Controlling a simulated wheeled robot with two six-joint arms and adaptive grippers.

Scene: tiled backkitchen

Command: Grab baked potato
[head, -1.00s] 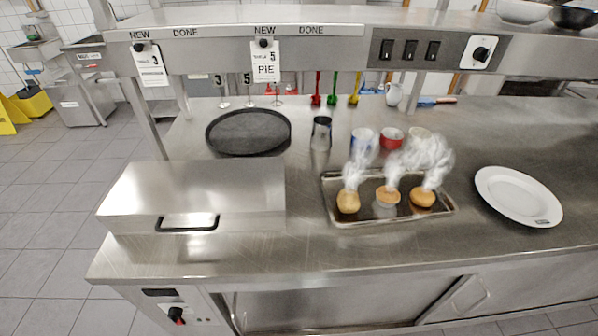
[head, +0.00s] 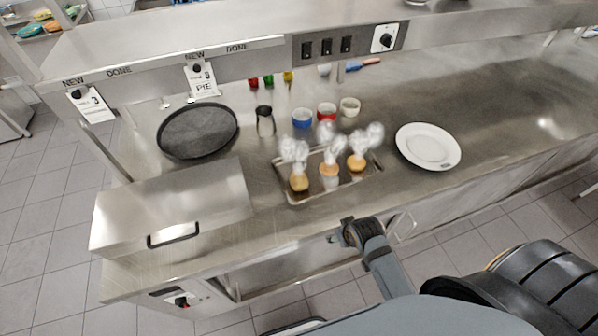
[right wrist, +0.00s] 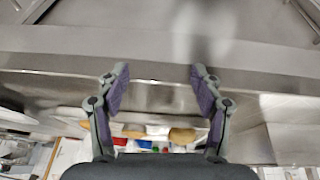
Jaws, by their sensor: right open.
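Three steaming, round golden-brown items sit on a shallow metal tray (head: 290,199) in the head view: a left one (head: 299,183), a middle one (head: 329,170) that seems to sit in a pale cup, and a right one (head: 356,164). I cannot tell surely which is a baked potato. My right gripper (head: 340,236) is near the counter's front edge, in front of the tray and apart from the food. In the right wrist view its purple-padded fingers (right wrist: 157,84) are spread and empty. Brown items (right wrist: 183,135) show low between them. My left gripper is not seen.
A white plate (head: 428,147) lies right of the tray. Blue (head: 302,118), red (head: 326,111) and cream (head: 349,107) cups and a dark metal cup (head: 265,121) stand behind it. A metal box (head: 172,205) and a black round tray (head: 198,131) are left. An overhead shelf (head: 190,50) spans the back.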

